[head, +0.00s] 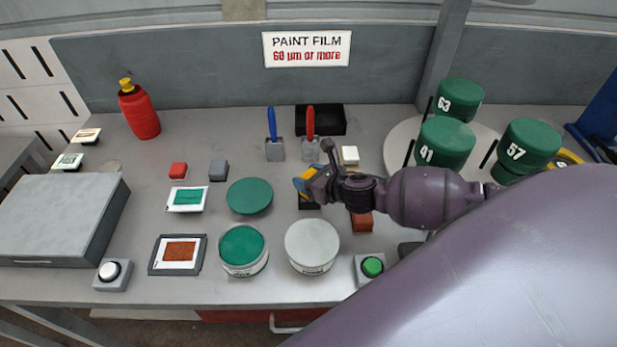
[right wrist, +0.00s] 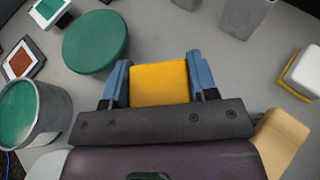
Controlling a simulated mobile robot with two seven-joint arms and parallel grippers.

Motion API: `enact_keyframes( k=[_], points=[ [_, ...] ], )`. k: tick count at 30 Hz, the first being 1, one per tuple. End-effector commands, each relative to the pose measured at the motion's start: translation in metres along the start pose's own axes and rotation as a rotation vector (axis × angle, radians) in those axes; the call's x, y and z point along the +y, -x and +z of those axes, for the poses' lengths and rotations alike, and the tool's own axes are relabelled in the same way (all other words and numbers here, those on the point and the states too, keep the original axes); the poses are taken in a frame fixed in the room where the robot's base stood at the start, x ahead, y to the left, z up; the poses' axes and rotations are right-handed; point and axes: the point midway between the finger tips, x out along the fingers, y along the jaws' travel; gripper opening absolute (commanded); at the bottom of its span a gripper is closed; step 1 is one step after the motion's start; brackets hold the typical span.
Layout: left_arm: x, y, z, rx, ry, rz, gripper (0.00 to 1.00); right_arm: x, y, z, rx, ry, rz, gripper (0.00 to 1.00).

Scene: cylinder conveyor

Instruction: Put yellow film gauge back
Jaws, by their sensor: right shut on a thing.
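My right gripper (head: 301,184) is shut on the yellow film gauge (right wrist: 158,84), which sits between its blue fingers in the right wrist view. In the head view the gripper is over the middle of the bench, and the gauge shows only as a small yellow patch, mostly hidden by it. A small black block (head: 309,204) shows just below the gripper in the head view. I cannot tell whether the gauge touches anything beneath it. My left gripper is not in view.
Behind the gripper are a blue-handled brush (head: 272,136), a red-handled brush (head: 310,137), a black tray (head: 325,119) and a white block (head: 349,155). Left of it lies a green lid (head: 249,196). Green numbered cylinders (head: 446,144) stand at right.

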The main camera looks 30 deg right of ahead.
Motion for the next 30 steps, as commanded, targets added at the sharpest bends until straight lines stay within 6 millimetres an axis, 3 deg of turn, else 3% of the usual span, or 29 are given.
enact_keyframes(
  k=[8,9,13,23,30],
  points=[
    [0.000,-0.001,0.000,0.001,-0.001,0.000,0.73,0.000,-0.001,-0.002,-0.001,0.000,0.000,0.27],
    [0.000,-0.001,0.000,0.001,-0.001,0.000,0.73,0.000,-0.001,-0.001,0.000,0.000,0.000,0.59],
    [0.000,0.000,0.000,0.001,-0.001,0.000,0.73,0.000,-0.001,-0.001,0.000,0.000,0.000,0.78],
    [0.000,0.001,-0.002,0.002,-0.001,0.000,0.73,0.000,0.001,0.002,-0.001,0.000,0.000,0.78],
    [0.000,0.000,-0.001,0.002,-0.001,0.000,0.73,0.000,0.032,0.000,0.002,0.002,0.001,0.78]
  ],
)
